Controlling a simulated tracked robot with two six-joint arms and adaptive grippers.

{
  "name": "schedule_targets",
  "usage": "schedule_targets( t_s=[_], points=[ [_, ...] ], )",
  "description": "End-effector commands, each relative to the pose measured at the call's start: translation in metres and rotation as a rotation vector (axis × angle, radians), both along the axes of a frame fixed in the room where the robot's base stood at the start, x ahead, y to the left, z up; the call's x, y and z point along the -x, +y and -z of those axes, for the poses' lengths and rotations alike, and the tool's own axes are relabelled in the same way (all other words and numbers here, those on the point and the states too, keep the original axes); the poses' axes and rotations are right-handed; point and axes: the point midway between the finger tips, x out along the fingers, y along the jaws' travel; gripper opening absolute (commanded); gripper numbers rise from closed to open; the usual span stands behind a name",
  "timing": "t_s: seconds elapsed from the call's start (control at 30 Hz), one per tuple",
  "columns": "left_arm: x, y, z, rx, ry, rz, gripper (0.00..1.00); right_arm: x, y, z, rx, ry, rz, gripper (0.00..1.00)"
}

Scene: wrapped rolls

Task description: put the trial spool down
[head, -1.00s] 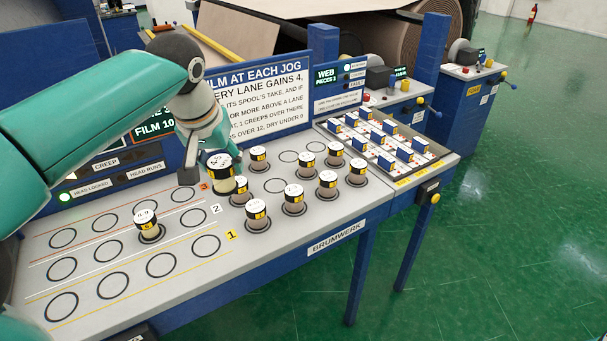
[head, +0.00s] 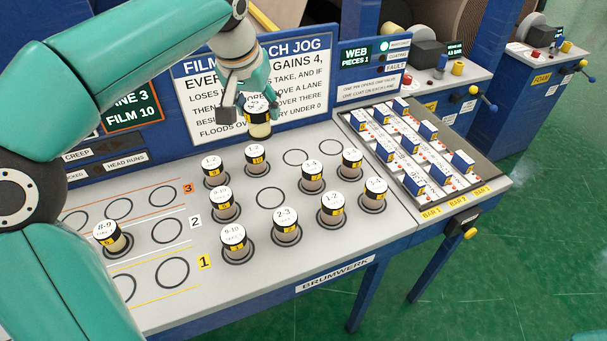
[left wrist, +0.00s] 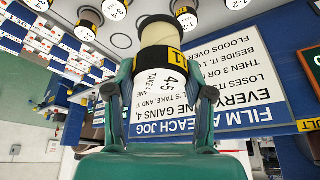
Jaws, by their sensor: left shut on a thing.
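The trial spool (head: 260,127) has a white top, a dark band, a pale body and a yellow tag. My left gripper (head: 252,106) is shut on it and holds it upright above the back of the bench, in front of the film sign. In the left wrist view the spool (left wrist: 163,58) sits between the two fingers, and its label reads 4-5. Below it in the head view, a spool marked 1-2 (head: 256,160) stands in a ring. Bare rings show at the back (head: 295,157) and in the middle (head: 270,198). My right gripper is not in view.
Several spools stand close together on the bench, including one marked 2-3 (head: 286,227). A lone spool marked 8-9 (head: 112,238) stands among the lane rings at left, where several rings are bare. A tray of small blue-and-white pieces (head: 428,200) lies at right.

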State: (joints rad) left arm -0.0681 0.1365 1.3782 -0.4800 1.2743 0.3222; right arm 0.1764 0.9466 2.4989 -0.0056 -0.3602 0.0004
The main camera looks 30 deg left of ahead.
Motion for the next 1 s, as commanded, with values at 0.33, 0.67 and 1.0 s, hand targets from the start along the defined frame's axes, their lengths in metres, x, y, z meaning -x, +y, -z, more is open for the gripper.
schedule_targets(
  t_s=[0.33,0.67,1.0],
  points=[
    [-0.006,-0.008,0.070,-0.002,0.007,0.021,0.14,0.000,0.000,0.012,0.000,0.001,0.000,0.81],
    [-0.008,-0.011,0.145,0.000,0.004,0.027,0.14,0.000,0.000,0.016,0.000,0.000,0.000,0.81],
    [-0.008,-0.011,0.176,0.000,0.005,0.027,0.14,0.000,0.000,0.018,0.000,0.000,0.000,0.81]
  ],
)
